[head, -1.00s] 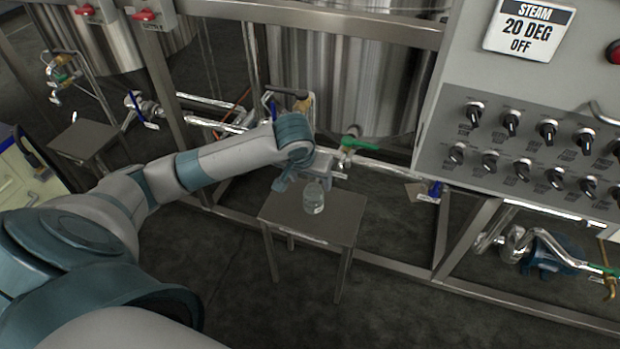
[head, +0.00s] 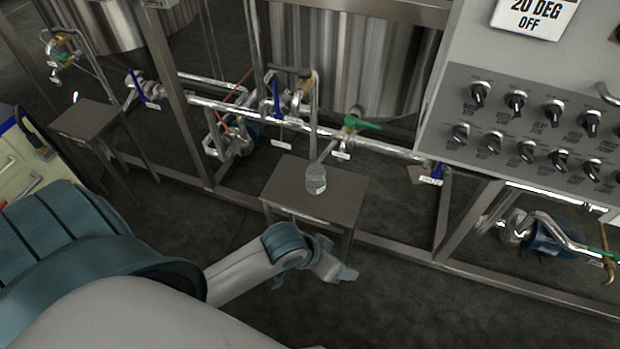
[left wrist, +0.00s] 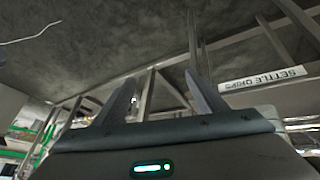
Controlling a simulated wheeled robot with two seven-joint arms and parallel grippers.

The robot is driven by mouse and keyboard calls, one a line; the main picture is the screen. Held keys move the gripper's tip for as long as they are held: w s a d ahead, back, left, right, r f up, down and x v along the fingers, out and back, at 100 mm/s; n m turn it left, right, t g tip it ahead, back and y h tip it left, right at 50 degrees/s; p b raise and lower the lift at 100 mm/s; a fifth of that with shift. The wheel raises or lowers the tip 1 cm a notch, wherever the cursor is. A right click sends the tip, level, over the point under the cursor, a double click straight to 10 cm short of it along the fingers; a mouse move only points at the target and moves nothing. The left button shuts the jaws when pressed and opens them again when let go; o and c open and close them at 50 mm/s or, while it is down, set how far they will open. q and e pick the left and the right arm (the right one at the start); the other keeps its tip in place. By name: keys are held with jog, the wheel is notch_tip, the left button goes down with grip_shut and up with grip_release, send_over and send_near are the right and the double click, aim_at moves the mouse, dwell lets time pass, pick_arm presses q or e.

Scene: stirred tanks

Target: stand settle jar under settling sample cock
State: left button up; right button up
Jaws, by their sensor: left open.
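The settle jar (head: 316,181), a small clear glass vessel, stands upright on the small grey metal stand (head: 285,190). A thin spout comes down from the sample cock with a green handle (head: 352,123) and ends close above the jar; the exact gap is too small to tell. My left gripper (head: 345,276) is in front of the stand and lower, apart from the jar. In the left wrist view my left gripper (left wrist: 162,92) has its two fingers spread with nothing between them. The jar does not show there. My right gripper is not in view.
A label reading SETTLE DRIPS (left wrist: 262,78) shows upside down in the left wrist view. Steel tanks (head: 345,70) stand behind the pipes. A second stand (head: 85,118) is at the left. A control panel (head: 530,120) is at the right. Dark floor in front is clear.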

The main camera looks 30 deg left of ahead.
pick_arm(q)
jog(key=s+f, duration=0.2)
jog(key=s, duration=0.9)
jog(key=shift+s+t+y, duration=0.3)
jog(key=shift+y, duration=0.1)
jog(key=shift+c, duration=0.2)
